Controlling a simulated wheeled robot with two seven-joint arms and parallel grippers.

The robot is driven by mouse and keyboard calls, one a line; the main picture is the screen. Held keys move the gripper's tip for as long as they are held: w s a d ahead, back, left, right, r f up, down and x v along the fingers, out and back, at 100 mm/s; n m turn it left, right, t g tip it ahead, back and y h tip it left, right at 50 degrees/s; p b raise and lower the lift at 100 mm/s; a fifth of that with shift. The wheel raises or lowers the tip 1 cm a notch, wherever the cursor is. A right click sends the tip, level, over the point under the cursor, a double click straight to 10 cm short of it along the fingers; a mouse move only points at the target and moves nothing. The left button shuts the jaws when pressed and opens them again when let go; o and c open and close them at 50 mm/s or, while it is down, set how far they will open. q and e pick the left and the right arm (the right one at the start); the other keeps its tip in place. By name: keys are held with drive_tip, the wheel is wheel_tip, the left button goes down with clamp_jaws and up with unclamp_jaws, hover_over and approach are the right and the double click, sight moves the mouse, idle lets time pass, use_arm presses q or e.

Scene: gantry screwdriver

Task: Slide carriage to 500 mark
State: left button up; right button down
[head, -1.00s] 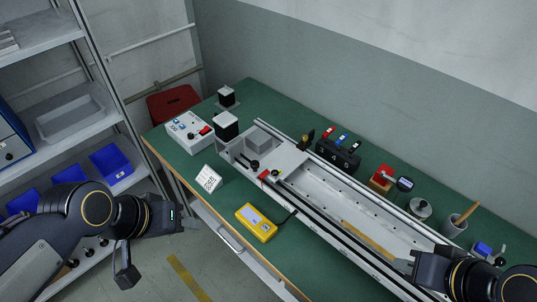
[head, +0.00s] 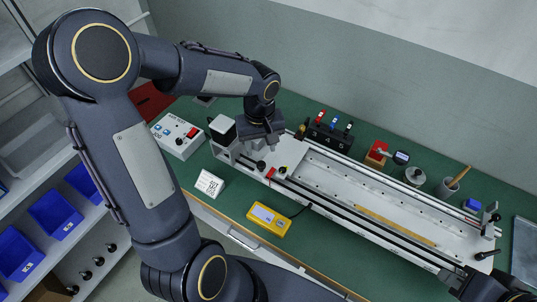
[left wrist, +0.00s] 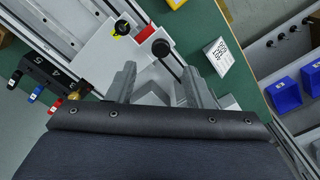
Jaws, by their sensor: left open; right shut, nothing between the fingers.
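The pale carriage plate (head: 287,158) sits at the left end of the long rail bed (head: 350,185). It carries a red piece (head: 270,173) and black knobs; the left wrist view shows the plate (left wrist: 108,52) and a large black knob (left wrist: 160,47). My left gripper (head: 264,138) hangs over the carriage from behind my raised arm. In the left wrist view its two fingers (left wrist: 160,88) are spread, with grey surface between them. The grey block on the carriage is mostly hidden by the gripper. My right gripper (head: 447,277) is shut and empty near the rail's right front end.
A yellow meter (head: 269,219) and a white printed card (head: 209,184) lie in front of the rail. A yellow strip (head: 395,225) runs along the bed.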

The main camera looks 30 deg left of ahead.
sight(261, 164)
use_arm(q)
wheel_tip(261, 164, down, 7)
drive_tip(key=shift+s, duration=0.1)
idle(0.3)
clamp_jaws()
